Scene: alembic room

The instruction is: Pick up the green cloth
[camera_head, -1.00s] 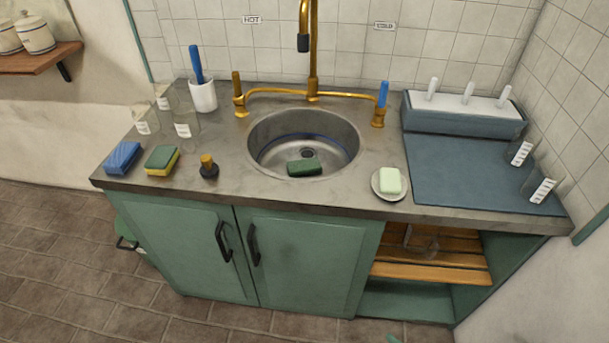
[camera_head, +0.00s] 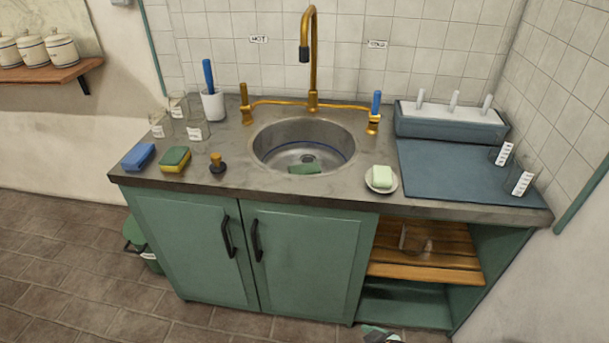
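No thing in view is clearly a cloth. A flat, dark green piece (camera_head: 305,169) lies in the round metal sink (camera_head: 268,150), partly hidden by the near rim; I cannot tell whether it is cloth or a scouring pad. A teal and pale thing (camera_head: 380,334) lies on the floor at the bottom edge, cut off by the frame and too unclear to name. A green-and-yellow sponge (camera_head: 174,158) and a blue sponge (camera_head: 138,156) lie on the counter's left. Neither of my grippers shows.
The counter (camera_head: 330,192) also holds a dark stopper (camera_head: 217,163), glass beakers (camera_head: 197,131), soap on a dish (camera_head: 381,179) and a blue mat (camera_head: 460,170). A brass tap (camera_head: 312,60) rises behind the sink. Below are green cabinet doors (camera_head: 305,258) and an open shelf (camera_head: 425,270).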

